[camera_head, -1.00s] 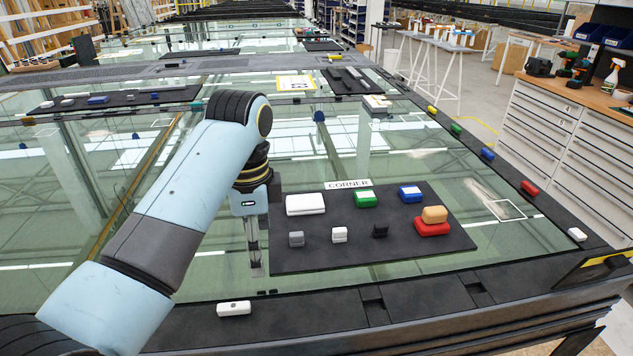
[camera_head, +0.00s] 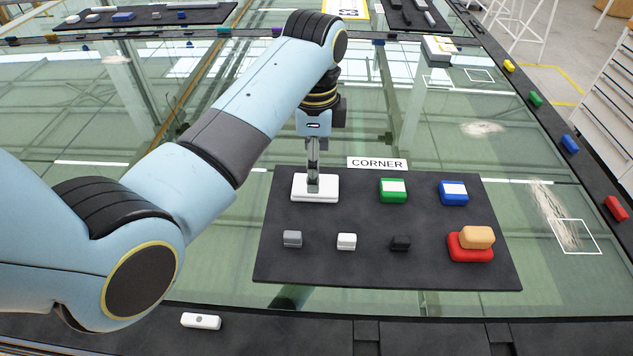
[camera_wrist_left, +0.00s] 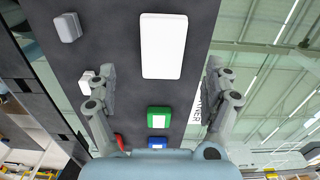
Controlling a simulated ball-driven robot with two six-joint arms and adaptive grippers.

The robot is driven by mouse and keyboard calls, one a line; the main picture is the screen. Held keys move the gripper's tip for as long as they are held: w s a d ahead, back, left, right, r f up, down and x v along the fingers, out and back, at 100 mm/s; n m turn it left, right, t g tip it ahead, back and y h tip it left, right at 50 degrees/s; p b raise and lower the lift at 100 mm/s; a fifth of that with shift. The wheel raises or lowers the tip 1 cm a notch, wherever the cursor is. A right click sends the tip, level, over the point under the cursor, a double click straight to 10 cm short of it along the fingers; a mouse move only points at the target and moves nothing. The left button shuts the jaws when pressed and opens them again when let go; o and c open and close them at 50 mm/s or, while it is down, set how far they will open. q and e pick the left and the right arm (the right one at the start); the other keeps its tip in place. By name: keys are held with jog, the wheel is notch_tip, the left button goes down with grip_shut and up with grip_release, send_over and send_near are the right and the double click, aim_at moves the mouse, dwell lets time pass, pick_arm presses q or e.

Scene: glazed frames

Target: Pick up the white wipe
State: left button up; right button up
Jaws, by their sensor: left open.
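The white wipe (camera_head: 300,188) is a flat white rectangular pad at the back left of a dark mat (camera_head: 330,268). It also shows in the left wrist view (camera_wrist_left: 163,46), top centre, lying flat. My left gripper (camera_head: 313,184) points down at the wipe, in front of part of it in the head view. In the left wrist view the left gripper (camera_wrist_left: 161,76) has its fingers spread wide, with nothing between the tips. Whether the tips touch the wipe cannot be told. My right gripper is not in view.
On the mat stand a green block (camera_head: 393,190), a blue block (camera_head: 454,193), a tan block (camera_head: 477,237) on a red one (camera_head: 464,252), and small grey (camera_head: 292,239), white (camera_head: 346,241) and black (camera_head: 400,243) blocks. A CORNER label (camera_head: 377,163) lies behind. Glass surrounds the mat.

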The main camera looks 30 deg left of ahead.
pick_arm(q)
jog(key=f, duration=0.2)
jog(key=f+p, duration=0.1)
jog(key=f, duration=0.1)
jog(key=shift+w+a+f, duration=0.15)
jog(key=shift+w+f, duration=0.05)
jog(key=shift+f, duration=0.6)
jog(key=shift+c, duration=1.2)
jog(key=c, duration=0.7)
jog(key=shift+c, duration=0.6)
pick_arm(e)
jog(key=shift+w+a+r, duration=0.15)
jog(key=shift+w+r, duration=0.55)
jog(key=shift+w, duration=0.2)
